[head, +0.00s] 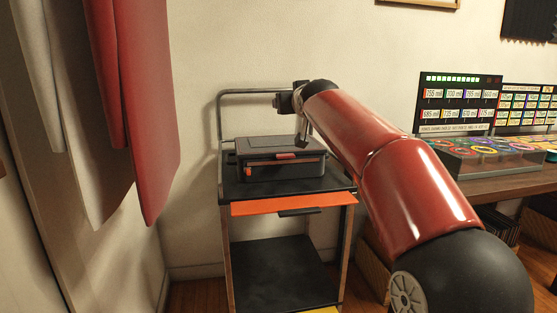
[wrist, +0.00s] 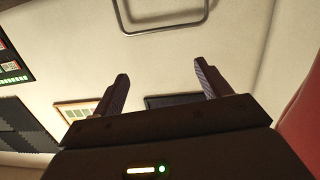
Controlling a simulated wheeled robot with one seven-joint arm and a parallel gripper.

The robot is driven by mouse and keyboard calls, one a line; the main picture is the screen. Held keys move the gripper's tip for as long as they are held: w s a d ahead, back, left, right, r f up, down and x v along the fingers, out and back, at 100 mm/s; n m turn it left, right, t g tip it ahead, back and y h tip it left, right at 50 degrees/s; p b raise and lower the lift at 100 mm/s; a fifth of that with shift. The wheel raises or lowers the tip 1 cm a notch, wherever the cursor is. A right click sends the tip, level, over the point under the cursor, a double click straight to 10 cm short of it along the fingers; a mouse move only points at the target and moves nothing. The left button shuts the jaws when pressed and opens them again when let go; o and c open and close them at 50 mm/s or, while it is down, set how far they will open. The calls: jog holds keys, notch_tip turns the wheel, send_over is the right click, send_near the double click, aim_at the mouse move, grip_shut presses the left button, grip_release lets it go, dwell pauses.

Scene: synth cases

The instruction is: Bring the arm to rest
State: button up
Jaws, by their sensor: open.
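My red arm (head: 375,150) reaches from the lower right of the head view toward the cart. The dark case (head: 282,171) has an orange-red latch and sits shut on the cart's top shelf. I cannot tell in the head view whether the fingers touch it.
The cart (head: 285,267) has a black lower shelf, an orange front edge and a metal handle (wrist: 165,28). Red and white cloths (head: 150,130) hang at the left. A desk (head: 510,186) with lit display boards (head: 458,100) stands at the right.

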jog(key=s+d+f+m+g+h, duration=0.1)
jog(key=s+d+f+g, duration=0.2)
jog(key=s+f, duration=0.8)
jog(key=s+d+f+m+g, duration=0.1)
jog(key=s+d+f+g, duration=0.3)
jog(key=s+f, duration=0.7)
jog(key=s+d+f+g+h, duration=0.1)
jog(key=s+d+f+g, duration=0.2)
jog(key=s+f, duration=0.8)
jog(key=s+d, duration=0.1)
jog(key=s, duration=1)
jog(key=shift+m+g+h, duration=0.3)
jog(key=shift+m, duration=0.1)
